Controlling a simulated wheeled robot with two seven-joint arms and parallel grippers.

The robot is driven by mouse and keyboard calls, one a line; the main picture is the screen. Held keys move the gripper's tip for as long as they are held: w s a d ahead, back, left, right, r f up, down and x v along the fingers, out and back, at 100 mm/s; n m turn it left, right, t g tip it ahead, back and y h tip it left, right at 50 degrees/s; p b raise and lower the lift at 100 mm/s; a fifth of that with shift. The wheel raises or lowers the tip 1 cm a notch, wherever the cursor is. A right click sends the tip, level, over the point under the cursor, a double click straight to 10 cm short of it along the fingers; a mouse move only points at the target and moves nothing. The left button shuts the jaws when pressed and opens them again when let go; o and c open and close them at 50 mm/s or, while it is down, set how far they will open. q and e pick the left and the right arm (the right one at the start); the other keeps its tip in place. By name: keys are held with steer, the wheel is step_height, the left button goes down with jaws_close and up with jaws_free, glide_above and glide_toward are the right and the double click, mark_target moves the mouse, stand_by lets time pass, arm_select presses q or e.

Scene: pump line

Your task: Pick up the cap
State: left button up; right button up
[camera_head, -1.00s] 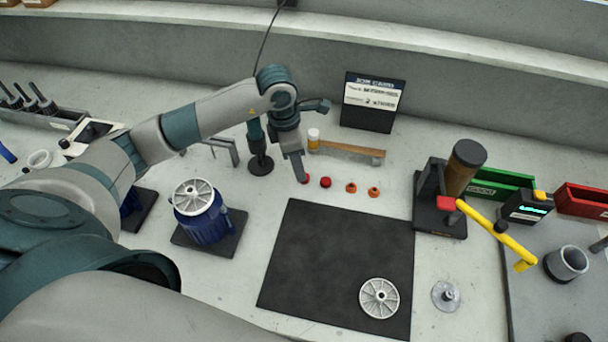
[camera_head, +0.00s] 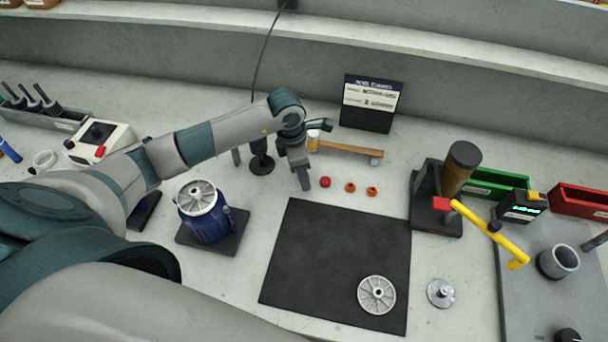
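A red cap (camera_head: 325,182) lies on the bench behind the black mat, at the left end of a short row with two orange caps (camera_head: 350,187) (camera_head: 372,191). My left gripper (camera_head: 305,184) points down just left of the red cap, apart from it, with its fingertips close to the bench. I see its fingers nearly edge-on, so I cannot tell whether they are open or shut. Any cap between or behind them is hidden. My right gripper is not in view.
The black mat (camera_head: 325,250) carries a silver wheel-shaped part (camera_head: 377,295). A blue pump body (camera_head: 205,215) stands left of it. A wooden-handled tool (camera_head: 345,148) lies behind the caps. A press with a yellow lever (camera_head: 490,232) stands to the right.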

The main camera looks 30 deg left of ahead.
arm_select(q)
steer(key=shift+c, duration=0.3)
steer(key=c, duration=0.8)
steer(key=shift+c, duration=0.2)
steer(key=shift+r, duration=0.1)
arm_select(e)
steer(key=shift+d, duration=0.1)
arm_select(q)
steer(key=shift+r+b, duration=0.35)
steer(key=shift+r, duration=0.15)
steer(key=r+b, duration=0.1)
steer(key=d+r, duration=0.1)
steer(key=r, duration=0.1)
steer(key=shift+r+b, duration=0.1)
steer(key=shift+b, duration=0.25)
steer(key=s+d+r+b, duration=0.3)
steer(key=d+r, duration=0.3)
steer(key=d, duration=0.4)
steer(key=shift+s+r, duration=0.2)
steer(key=shift+r, duration=0.15)
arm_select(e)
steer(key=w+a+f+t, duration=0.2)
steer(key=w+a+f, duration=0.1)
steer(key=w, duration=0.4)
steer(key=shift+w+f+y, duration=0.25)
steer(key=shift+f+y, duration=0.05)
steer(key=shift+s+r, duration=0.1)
